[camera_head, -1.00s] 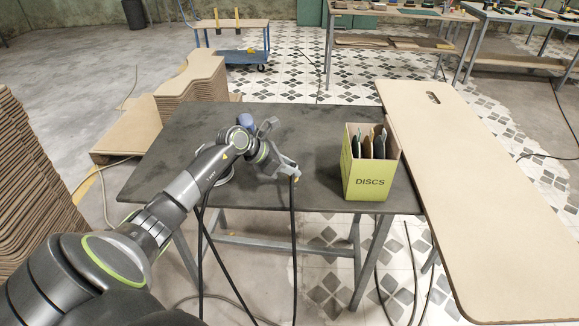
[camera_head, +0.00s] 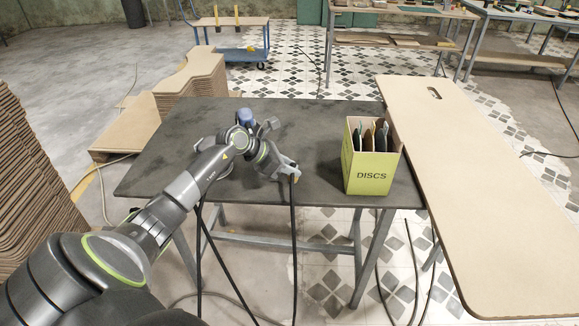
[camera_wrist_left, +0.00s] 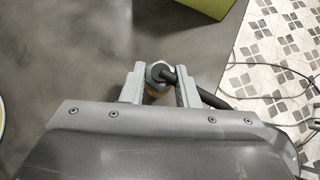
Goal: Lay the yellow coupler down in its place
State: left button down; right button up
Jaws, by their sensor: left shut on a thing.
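My left gripper (camera_head: 290,175) is over the dark table's front part, left of the box. In the left wrist view its two grey fingers (camera_wrist_left: 160,84) are shut on a small coupler (camera_wrist_left: 157,90). Little of the coupler shows: a yellow-orange part low between the fingers and a grey top. A black hose (camera_wrist_left: 205,95) runs from it to the right, and in the head view the hose (camera_head: 293,235) hangs over the table's front edge. I cannot tell whether the coupler touches the table. Its place cannot be made out. My right gripper is not in view.
The dark table (camera_head: 320,115) is mostly bare. A yellow-green box marked DISCS (camera_head: 370,175) stands at its right. A long tan board (camera_head: 480,180) lies along the right side. Stacked curved boards (camera_head: 30,170) stand at left. Another black cable (camera_head: 199,250) hangs in front.

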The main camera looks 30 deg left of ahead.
pick_arm(q)
jog(key=shift+f, duration=0.35)
jog(key=c, duration=1)
grip_release()
jog(key=shift+r, duration=0.1)
jog(key=shift+c, duration=0.2)
jog(key=b+v, duration=0.2)
jog(key=v, duration=1.5)
jog(key=shift+r+b, duration=0.15)
jog(key=shift+b, duration=0.2)
